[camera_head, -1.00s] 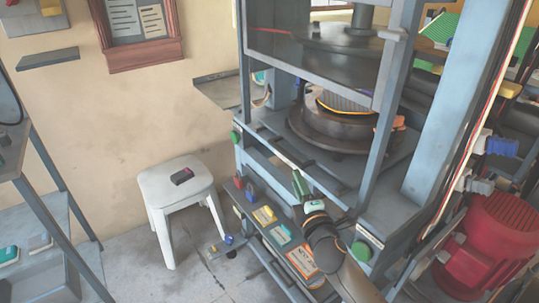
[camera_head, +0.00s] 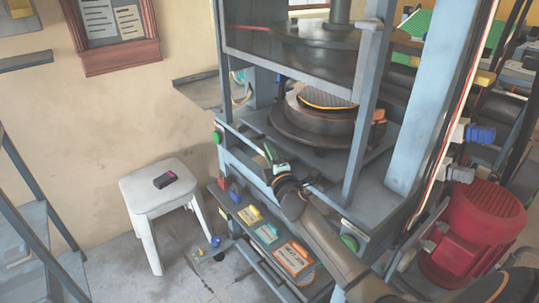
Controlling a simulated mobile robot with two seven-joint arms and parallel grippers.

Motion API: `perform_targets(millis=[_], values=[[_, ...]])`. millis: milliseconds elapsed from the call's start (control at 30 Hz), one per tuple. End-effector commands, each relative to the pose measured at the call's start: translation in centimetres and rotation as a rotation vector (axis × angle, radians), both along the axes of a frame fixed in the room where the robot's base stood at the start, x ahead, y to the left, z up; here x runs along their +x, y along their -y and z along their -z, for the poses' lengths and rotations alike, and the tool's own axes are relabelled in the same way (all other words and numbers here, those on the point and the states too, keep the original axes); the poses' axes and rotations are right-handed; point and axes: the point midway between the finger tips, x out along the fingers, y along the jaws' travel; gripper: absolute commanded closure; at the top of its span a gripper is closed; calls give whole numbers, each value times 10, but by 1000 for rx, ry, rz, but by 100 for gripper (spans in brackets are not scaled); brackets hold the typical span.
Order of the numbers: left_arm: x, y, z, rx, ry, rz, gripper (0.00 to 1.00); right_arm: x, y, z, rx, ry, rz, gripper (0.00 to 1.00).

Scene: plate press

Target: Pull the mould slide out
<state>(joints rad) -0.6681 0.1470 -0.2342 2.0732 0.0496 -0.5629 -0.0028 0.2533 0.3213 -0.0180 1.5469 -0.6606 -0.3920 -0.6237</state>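The mould slide appears as a dark round base (camera_head: 318,135) bearing a ribbed, orange-edged disc (camera_head: 327,100), inside the blue-grey press frame (camera_head: 406,110). It sits on the press bed beneath the dark upper platen (camera_head: 325,45). My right arm rises from the lower right. Its gripper (camera_head: 272,156), with green parts at the tip, is at the front edge of the press bed, left of and below the mould base. Whether its fingers are apart, or touch the front bar there, I cannot tell. My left gripper is out of view.
A green button (camera_head: 216,137) and another (camera_head: 349,243) flank the press front. A white stool (camera_head: 160,199) with a small dark object stands left. A red motor (camera_head: 478,232) stands right. Floor between stool and press is narrow.

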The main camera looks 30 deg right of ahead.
Motion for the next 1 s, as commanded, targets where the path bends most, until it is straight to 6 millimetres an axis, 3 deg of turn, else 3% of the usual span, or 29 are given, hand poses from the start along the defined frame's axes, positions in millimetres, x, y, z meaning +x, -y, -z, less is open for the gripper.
perform_targets(millis=[133, 400, 1000], values=[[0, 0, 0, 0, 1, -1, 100, 0, 0, 0, 0, 0, 0, 70], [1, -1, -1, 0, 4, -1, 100, 0, 0, 0, 0, 0, 0, 100], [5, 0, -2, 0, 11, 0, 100, -1, 0, 0, 0, -1, 0, 100]])
